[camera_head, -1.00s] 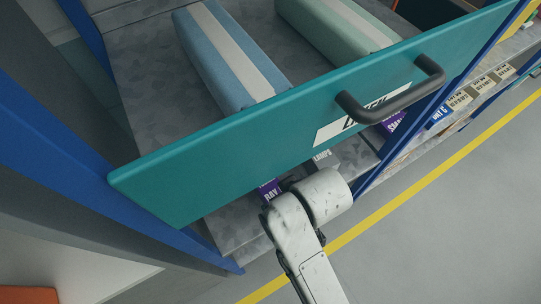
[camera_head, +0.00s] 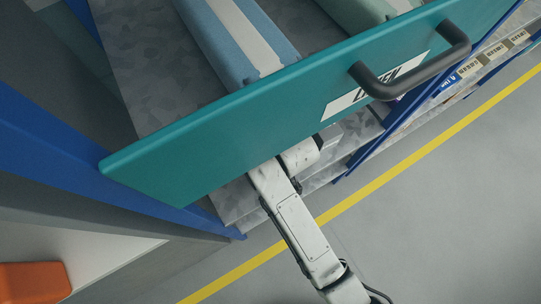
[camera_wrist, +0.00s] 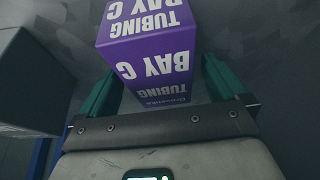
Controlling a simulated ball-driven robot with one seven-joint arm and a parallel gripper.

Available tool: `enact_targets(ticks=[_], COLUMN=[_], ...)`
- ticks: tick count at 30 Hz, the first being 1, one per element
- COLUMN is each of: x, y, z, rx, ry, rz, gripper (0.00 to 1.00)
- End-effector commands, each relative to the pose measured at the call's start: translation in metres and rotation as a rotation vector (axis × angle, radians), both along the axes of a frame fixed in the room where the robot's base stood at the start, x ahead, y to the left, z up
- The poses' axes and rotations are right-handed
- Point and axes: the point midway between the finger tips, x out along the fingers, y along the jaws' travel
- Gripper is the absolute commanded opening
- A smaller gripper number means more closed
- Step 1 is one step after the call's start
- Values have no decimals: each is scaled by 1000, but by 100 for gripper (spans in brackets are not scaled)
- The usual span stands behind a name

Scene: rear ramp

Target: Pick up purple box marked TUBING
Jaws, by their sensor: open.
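My gripper (camera_wrist: 158,85) is open, with one teal finger on each side of the box's lower part in the picture. I cannot tell whether the fingers touch it. In the head view the box and my gripper are hidden behind the teal panel; only my white arm reaches in under the panel.
A teal panel (camera_head: 230,130) with a black handle (camera_head: 410,78) and a white label crosses above my arm. Blue and green wrapped bundles lie behind it. A grey box (camera_wrist: 32,85) stands left of the purple box in the wrist view. Blue posts (camera_head: 90,165) frame the shelf.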

Motion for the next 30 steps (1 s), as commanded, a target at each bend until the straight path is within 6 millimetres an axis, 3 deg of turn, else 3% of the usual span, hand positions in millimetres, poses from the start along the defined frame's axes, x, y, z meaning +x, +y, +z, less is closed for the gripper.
enact_targets(ticks=[6, 22, 30], x=[6, 6, 6], y=[4, 4, 4], z=[-18, -20, -20], rx=[0, 0, 0], ry=[0, 0, 0], rz=[-1, -1, -1], gripper=[99, 99, 73])
